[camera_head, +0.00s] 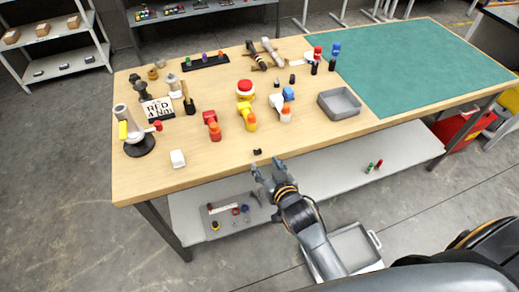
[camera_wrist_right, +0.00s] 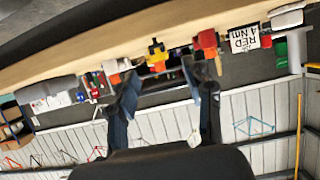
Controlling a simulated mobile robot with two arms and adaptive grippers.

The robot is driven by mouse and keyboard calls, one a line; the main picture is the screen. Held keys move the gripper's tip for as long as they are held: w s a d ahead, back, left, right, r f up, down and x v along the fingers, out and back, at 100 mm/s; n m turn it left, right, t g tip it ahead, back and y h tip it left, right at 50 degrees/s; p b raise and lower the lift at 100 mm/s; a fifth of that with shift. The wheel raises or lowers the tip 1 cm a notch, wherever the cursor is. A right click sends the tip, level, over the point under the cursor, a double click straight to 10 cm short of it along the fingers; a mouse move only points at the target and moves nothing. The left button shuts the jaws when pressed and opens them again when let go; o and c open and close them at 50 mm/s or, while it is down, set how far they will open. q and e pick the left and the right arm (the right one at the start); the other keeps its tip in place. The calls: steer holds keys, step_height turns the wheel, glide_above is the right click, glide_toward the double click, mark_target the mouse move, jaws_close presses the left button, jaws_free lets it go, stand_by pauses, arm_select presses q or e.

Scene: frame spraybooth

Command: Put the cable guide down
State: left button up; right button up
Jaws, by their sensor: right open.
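A small black piece (camera_head: 257,152), which looks like the cable guide, lies on the wooden tabletop close to its front edge. It is too small to make out its shape. My right gripper (camera_head: 264,168) is just in front of it, at the table's front edge, with its fingers apart and nothing seen between them. In the right wrist view the two fingers of my right gripper (camera_wrist_right: 163,78) are also spread, and I cannot make out the black piece there. My left gripper is not in view.
A lower shelf (camera_head: 330,165) holds small parts. The tabletop around the black piece is clear.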

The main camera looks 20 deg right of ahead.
mark_target(258, 152)
steer(key=x, duration=0.4)
steer(key=shift+w+f, duration=0.2)
steer(key=shift+w, duration=0.2)
steer(key=shift+w+p, duration=0.3)
steer(key=shift+p, duration=0.1)
steer(key=x, duration=0.3)
steer(key=shift+w+d+f+p, duration=0.1)
steer(key=shift+w+d+p, duration=0.05)
steer(key=shift+p, duration=0.25)
steer(key=shift+w+f, duration=0.25)
steer(key=shift+w, duration=0.25)
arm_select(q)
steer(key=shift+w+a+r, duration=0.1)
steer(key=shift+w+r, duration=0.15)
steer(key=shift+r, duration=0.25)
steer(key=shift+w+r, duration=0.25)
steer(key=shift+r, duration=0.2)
arm_select(e)
steer(key=c, duration=0.9)
steer(key=shift+c, duration=0.2)
